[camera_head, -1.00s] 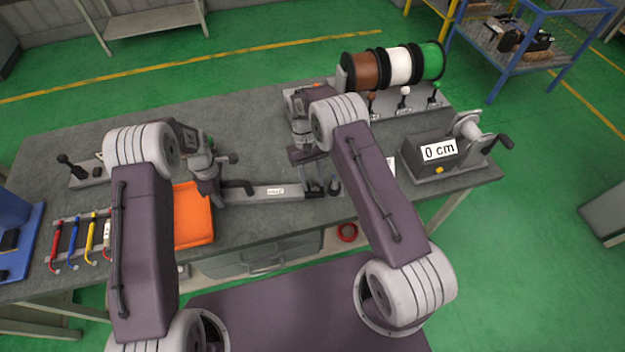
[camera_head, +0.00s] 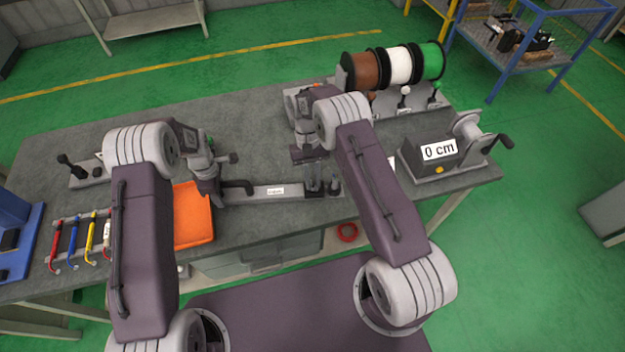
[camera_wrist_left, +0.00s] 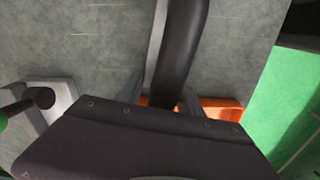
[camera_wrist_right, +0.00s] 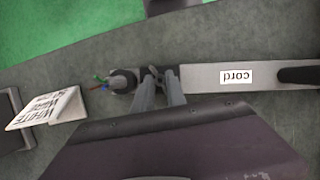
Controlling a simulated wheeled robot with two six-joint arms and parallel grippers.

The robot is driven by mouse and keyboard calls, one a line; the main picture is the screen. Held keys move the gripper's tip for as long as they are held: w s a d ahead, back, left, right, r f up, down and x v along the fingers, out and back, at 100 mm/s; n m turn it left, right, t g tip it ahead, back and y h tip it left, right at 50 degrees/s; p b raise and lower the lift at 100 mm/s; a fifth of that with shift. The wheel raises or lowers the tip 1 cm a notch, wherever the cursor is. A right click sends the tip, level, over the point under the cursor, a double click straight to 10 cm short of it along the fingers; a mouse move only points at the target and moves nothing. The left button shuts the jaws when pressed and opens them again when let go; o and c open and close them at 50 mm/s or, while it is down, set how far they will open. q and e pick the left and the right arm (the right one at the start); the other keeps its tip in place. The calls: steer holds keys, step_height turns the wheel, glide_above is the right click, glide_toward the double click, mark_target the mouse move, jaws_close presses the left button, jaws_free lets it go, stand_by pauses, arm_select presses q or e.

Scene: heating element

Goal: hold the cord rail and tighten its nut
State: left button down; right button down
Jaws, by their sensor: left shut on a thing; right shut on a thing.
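The cord rail (camera_head: 290,190) is a pale grey bar with a small label, lying across the workbench. It also shows in the right wrist view (camera_wrist_right: 205,78), with its "cord" label. My left gripper (camera_head: 212,194) is shut on the rail's black handle (camera_head: 238,185), which passes between the fingers in the left wrist view (camera_wrist_left: 180,50). My right gripper (camera_head: 315,188) points down at the rail's right end. Its fingers are shut on the small dark nut (camera_wrist_right: 154,72) there, partly hidden by the fingers. Coloured wire ends (camera_wrist_right: 101,82) stick out beside the nut.
An orange tray (camera_head: 192,225) lies just in front of my left gripper. Wire spools (camera_head: 398,66) and a winder reading "0 cm" (camera_head: 440,150) stand at the right.

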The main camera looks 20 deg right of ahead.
steer(key=shift+d+m+t+y, duration=0.15)
steer(key=shift+m+y, duration=0.3)
steer(key=shift+m, duration=0.6)
steer(key=shift+m+t+y, duration=0.15)
steer(key=shift+m+y, duration=0.3)
steer(key=shift+m, duration=0.6)
steer(key=c, duration=1.3)
jaws_free()
steer(key=shift+c, duration=0.2)
steer(key=v, duration=1.2)
steer(key=shift+w, duration=0.1)
arm_select(q)
steer(key=c, duration=0.7)
jaws_free()
